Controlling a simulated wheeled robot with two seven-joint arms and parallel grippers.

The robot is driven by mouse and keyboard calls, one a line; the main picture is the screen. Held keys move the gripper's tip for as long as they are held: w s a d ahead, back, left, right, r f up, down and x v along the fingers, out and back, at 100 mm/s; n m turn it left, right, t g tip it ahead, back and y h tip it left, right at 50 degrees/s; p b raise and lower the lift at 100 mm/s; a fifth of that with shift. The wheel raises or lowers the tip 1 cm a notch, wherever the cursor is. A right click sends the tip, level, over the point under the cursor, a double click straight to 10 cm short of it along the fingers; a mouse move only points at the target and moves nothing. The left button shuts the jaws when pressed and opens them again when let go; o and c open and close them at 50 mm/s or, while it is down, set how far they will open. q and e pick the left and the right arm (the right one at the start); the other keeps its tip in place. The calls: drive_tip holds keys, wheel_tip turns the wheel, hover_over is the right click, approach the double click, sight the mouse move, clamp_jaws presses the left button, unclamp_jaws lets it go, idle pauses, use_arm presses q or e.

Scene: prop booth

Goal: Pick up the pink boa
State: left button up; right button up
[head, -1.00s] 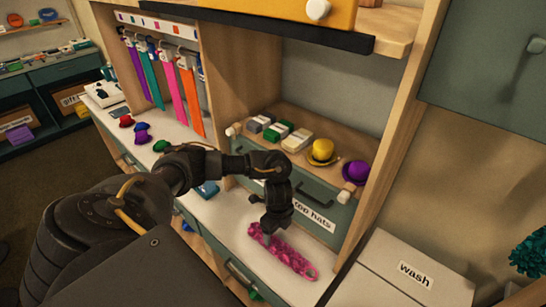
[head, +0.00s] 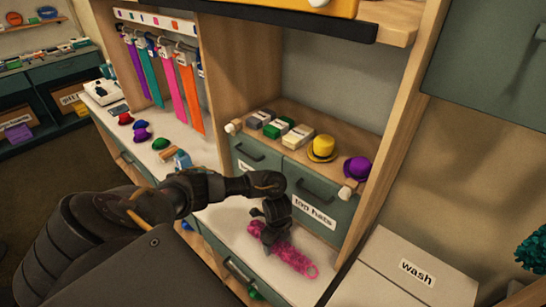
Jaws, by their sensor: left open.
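The pink boa (head: 294,260) lies on the white counter below the drawer labelled "top hats". It runs from upper left to lower right. My left gripper (head: 268,240) is over the boa's upper left part and hides some of it. The gripper is open. The fingertips are dark and small here, so I cannot tell whether they touch the boa. My right gripper is out of view.
Drawers with dark handles (head: 318,191) stand just behind the boa. Above them, a yellow hat (head: 321,149), a purple hat (head: 357,169) and small boxes sit on a shelf. A white box labelled "wash" (head: 385,282) stands at right. Coloured ties hang at left.

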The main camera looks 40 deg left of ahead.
use_arm(q)
drive_tip(key=c, duration=1.1)
drive_tip(key=shift+o, duration=0.2)
drive_tip(key=shift+r, duration=0.15)
